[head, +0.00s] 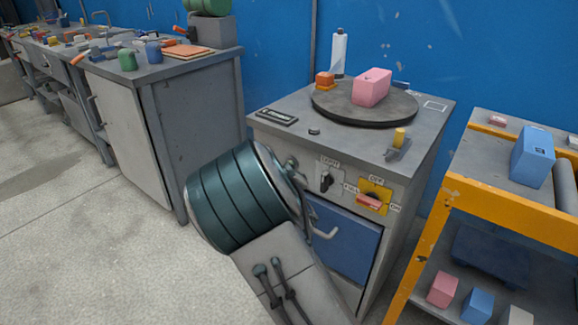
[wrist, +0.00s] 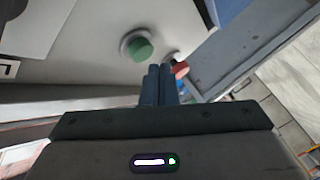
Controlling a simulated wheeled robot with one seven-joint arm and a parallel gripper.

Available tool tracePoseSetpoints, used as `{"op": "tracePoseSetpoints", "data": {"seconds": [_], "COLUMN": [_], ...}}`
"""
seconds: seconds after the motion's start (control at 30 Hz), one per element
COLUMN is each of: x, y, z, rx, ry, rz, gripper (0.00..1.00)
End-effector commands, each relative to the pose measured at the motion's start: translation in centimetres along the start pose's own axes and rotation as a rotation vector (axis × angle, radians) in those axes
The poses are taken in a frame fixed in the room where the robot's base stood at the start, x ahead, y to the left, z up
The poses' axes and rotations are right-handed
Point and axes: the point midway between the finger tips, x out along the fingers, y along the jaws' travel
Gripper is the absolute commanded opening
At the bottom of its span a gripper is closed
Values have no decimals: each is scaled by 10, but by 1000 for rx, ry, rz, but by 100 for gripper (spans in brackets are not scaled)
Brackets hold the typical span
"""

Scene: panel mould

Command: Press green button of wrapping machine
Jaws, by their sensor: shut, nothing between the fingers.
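The wrapping machine (head: 348,124) is a grey cabinet with a dark round turntable (head: 345,108) on top and a pale front panel. Its green button (wrist: 140,48) shows in the wrist view, a round cap on a light collar. A red button (wrist: 180,69) is to its right and lower. My gripper (wrist: 160,70) is shut and empty. Its fingertips point at the panel between the two buttons, just below and right of the green one in the picture. I cannot tell how far they are from the panel. In the head view my arm hides the green button.
The front panel also has a black knob (head: 326,181) and a red-and-yellow switch (head: 372,198). An orange-framed shelf (head: 480,195) stands right; a grey workbench (head: 170,70) stands left.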

Motion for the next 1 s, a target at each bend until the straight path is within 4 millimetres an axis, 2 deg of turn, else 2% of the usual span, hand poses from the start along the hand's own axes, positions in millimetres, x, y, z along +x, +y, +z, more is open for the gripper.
{"op": "tracePoseSetpoints", "data": {"seconds": [1.0], "x": [6], "y": [4], "z": [4], "rx": [0], "ry": [0], "rz": [0], "gripper": [0]}}
